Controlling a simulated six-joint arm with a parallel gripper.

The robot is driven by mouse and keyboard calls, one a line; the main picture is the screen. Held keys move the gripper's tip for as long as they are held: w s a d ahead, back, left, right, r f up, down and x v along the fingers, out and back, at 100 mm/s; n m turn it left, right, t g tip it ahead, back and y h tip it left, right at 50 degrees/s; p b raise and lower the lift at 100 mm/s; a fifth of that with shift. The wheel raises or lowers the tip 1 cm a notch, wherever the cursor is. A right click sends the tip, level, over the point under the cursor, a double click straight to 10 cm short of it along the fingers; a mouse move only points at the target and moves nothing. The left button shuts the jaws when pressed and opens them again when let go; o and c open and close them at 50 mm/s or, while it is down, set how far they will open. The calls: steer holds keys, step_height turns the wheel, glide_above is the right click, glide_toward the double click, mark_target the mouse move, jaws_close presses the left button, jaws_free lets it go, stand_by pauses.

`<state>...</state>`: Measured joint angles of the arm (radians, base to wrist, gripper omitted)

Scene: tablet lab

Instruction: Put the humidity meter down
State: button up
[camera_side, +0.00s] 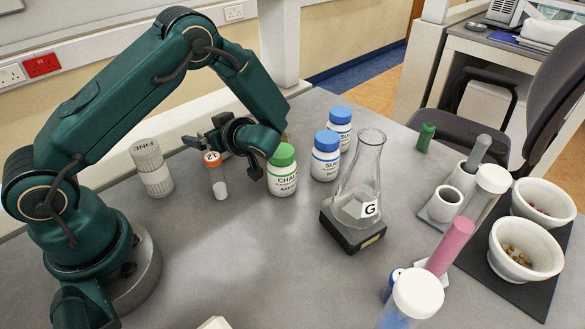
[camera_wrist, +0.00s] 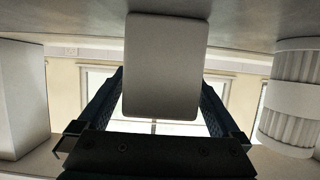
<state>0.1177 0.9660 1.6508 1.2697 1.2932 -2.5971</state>
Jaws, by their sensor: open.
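The humidity meter appears to be the small white upright piece with an orange top and a dark-on-white reading (camera_side: 212,158), standing on the grey bench at the left. In the wrist view a plain pale rounded block (camera_wrist: 165,65), likely the same meter, fills the middle of the picture. My gripper (camera_side: 222,156) is low over the bench, with its jaws apart and one on each side of the meter. Its dark fingers also show in the wrist view (camera_wrist: 162,85). Whether either finger touches the meter I cannot tell.
A white ribbed FINE container (camera_side: 151,167) stands left of the meter. A green-capped bottle (camera_side: 282,172) is close on the right, with blue-capped bottles (camera_side: 326,158) behind. A flask (camera_side: 358,190) stands on a dark block.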

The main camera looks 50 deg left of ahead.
steer(key=w+d+r+m+t+h, duration=0.1)
steer(key=d+r+m+t+h, duration=0.3)
steer(key=d+r+m+t, duration=0.45)
steer(key=w+d+r+m+t+h, duration=0.1)
steer(key=d+r+m+t+h, duration=0.35)
steer(key=r, duration=0.75)
steer(key=s+d+f+m+g+h, duration=0.1)
steer(key=d+f+m+h, duration=0.1)
steer(key=d+m+h, duration=0.8)
steer(key=shift+s+h, duration=0.25)
steer(key=shift+h, duration=0.2)
stand_by(0.6)
